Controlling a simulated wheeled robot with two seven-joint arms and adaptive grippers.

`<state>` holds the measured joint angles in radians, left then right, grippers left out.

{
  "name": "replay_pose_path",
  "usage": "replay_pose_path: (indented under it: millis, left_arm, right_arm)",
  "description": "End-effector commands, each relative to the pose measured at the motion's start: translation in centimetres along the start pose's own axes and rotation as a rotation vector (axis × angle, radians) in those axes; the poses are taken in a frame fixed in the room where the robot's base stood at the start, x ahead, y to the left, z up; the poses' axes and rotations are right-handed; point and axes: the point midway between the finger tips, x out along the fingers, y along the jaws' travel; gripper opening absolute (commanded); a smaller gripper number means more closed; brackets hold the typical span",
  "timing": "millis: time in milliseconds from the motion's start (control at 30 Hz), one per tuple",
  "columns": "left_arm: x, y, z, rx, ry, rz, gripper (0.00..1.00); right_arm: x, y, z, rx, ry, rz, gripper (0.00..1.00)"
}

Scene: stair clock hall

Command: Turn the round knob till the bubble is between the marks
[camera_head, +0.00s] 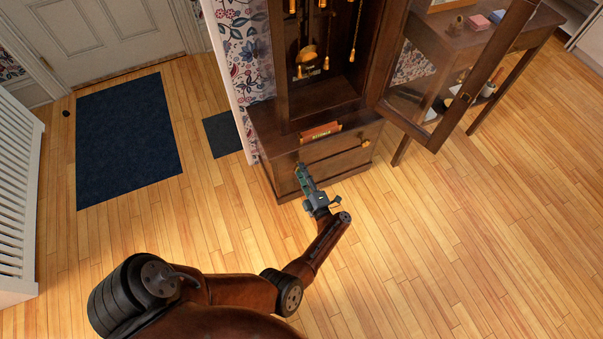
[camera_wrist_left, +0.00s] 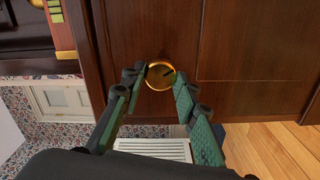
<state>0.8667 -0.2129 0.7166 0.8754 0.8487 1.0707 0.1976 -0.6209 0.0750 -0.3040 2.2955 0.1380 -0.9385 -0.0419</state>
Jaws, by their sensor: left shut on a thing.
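The round brass knob (camera_wrist_left: 160,76) is on the dark wooden front of the clock's base. It has a dark mark on its face, toward the upper right. My left gripper (camera_head: 302,172) reaches the base front, and in the left wrist view its two green-padded fingers (camera_wrist_left: 160,84) are shut on the knob from both sides. In the head view the gripper hides this knob. A wooden level (camera_head: 320,132) lies on the base ledge. The left wrist view shows part of it, with yellow-green segments (camera_wrist_left: 55,12), cut by the top edge. I cannot make out the bubble. My right gripper is not in view.
A second brass knob (camera_head: 366,143) is at the base's right. The glass clock door (camera_head: 462,98) hangs open to the right, before a wooden side table (camera_head: 475,38). Pendulum and weights hang inside the case.

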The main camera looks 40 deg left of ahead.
Motion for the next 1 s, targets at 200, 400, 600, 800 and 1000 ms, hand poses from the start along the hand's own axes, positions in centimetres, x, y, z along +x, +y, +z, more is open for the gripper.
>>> replay_pose_path:
  millis: [200,400,600,800,1000]
  left_arm:
    - [-0.2,-0.4,-0.2,0.207,0.003,-0.008,0.04]
    - [-0.2,-0.4,-0.2,0.392,0.002,-0.01,0.04]
    - [-0.2,-0.5,-0.3,0.556,0.002,-0.011,0.04]
    - [-0.2,-0.5,-0.3,0.675,0.002,-0.011,0.04]
    - [-0.2,-0.5,-0.3,0.748,0.001,-0.012,0.04]
  right_arm:
    - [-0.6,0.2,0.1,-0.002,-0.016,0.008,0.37]
    - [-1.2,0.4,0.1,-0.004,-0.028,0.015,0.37]
    - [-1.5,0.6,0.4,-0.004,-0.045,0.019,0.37]
    - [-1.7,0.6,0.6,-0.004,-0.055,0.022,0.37]
    - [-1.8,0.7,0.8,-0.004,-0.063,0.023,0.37]
